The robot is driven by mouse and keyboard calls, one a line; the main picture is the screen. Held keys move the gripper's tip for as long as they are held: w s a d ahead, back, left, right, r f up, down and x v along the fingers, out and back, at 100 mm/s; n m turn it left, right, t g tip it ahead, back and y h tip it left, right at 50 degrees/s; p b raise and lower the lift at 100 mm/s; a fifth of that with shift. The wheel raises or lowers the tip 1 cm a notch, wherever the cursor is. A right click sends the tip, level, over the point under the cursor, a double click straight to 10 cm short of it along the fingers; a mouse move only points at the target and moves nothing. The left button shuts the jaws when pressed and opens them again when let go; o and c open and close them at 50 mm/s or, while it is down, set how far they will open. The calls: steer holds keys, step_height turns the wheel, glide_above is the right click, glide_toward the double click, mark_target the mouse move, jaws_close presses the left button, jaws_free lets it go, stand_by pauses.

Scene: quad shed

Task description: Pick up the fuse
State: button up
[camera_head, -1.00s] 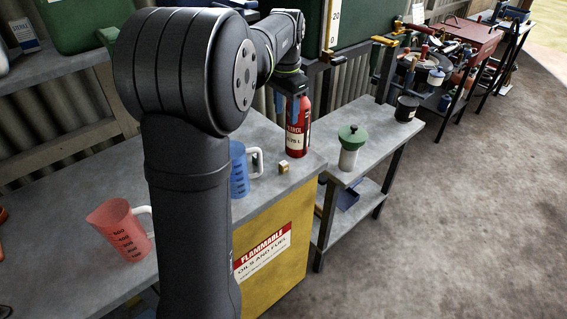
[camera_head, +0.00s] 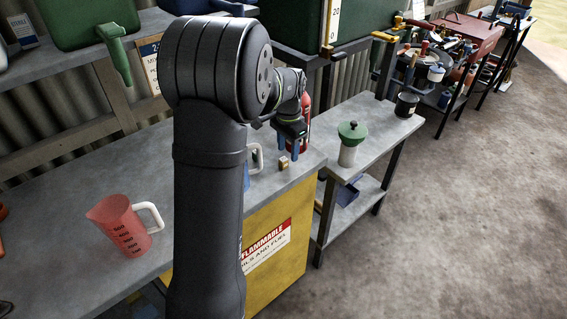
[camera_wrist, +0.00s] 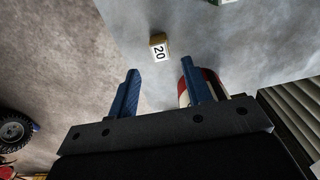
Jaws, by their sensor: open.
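The fuse (camera_head: 283,163) is a small tan block on the grey bench top, near its front right edge. In the wrist view the fuse (camera_wrist: 158,47) shows a white face marked "20". It lies beyond my fingertips, roughly centred between them and apart from both. My gripper (camera_head: 288,150) is open and empty, pointing down just above the fuse. In the wrist view its two blue fingers (camera_wrist: 160,70) are spread wide.
A red bottle (camera_head: 306,107) stands close behind my gripper, partly hidden; its red and white side (camera_wrist: 209,77) shows by one finger. A blue jug with a white handle (camera_head: 256,158) is mostly hidden by my arm. A red jug (camera_head: 122,227) stands left.

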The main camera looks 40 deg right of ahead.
mark_target(286, 158)
steer(key=f, duration=0.4)
steer(key=shift+w+a, duration=0.2)
jaws_close()
